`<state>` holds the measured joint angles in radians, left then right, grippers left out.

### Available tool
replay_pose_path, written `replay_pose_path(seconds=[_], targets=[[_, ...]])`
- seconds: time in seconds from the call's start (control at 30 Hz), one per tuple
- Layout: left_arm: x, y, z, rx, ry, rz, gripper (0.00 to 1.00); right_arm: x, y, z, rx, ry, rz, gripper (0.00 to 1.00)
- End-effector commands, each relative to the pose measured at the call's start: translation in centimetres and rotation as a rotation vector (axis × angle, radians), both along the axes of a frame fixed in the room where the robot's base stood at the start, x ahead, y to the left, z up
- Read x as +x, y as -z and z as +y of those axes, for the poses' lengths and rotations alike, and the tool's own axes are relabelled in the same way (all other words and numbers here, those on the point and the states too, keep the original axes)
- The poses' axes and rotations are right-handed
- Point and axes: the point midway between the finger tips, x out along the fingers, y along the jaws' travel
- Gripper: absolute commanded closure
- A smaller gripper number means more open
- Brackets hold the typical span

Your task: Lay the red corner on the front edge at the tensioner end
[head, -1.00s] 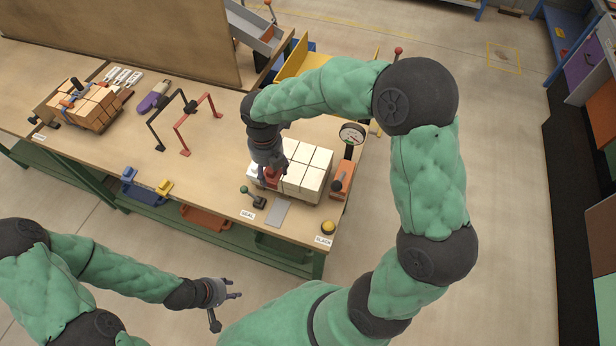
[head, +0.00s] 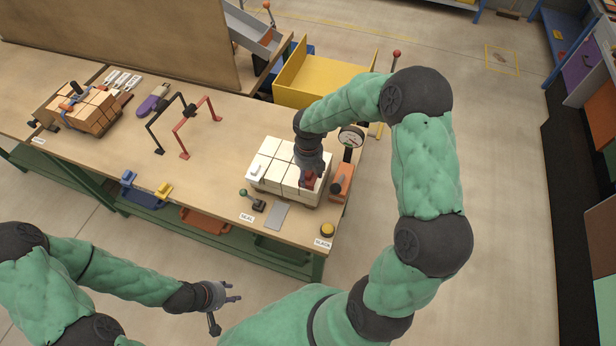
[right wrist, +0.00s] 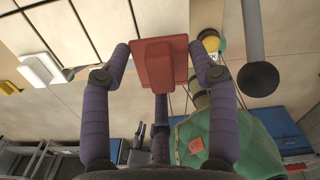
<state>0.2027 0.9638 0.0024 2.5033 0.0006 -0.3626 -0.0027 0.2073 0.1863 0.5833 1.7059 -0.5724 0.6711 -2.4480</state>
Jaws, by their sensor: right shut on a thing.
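In the right wrist view the red corner (right wrist: 160,64) sits between the purple fingers of the right gripper (right wrist: 160,75), with the stack (right wrist: 75,30) behind at upper left. Whether the corner touches the front edge is unclear. The orange tensioner (head: 341,182) stands just right of the stack. A white corner piece (head: 254,170) is at the stack's front left. My left gripper (head: 225,300) is open and empty, off the table's front.
A round gauge (head: 351,137) rises behind the tensioner. A green-knobbed lever (head: 251,198), a grey plate (head: 278,216) and a yellow button (head: 327,230) lie in front of the stack.

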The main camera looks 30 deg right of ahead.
Motion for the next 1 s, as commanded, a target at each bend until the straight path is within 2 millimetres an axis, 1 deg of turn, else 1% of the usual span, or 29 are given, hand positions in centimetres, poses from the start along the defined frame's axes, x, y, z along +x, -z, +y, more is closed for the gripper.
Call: replay_pose_path(seconds=[0.03,0.13,0.53,0.57,0.6,0.63,1.0], targets=[[0.0,0.1,0.0,0.0,0.0,0.0,0.6,-0.2,1.0,0.1,0.002,-0.001,0.006,0.72],[0.0,0.1,0.0,0.0,0.0,0.0,0.6,-0.1,2.1,0.1,0.001,-0.001,0.004,0.72],[0.0,0.2,0.0,0.0,0.0,0.0,0.6,-0.1,2.6,0.1,0.001,0.0,0.003,0.72],[0.0,0.2,0.0,0.0,0.0,0.0,0.6,-0.1,2.6,0.1,0.001,0.0,0.003,0.35],[0.0,0.2,0.0,0.0,0.0,0.0,0.6,-0.1,2.6,0.1,0.001,0.0,0.002,0.23],[0.0,0.2,0.0,0.0,0.0,0.0,0.6,-0.1,2.6,0.1,0.001,0.0,0.002,0.17],[0.0,0.1,0.0,0.0,0.0,0.0,0.6,-0.1,2.4,0.1,0.001,0.0,0.002,0.17]])
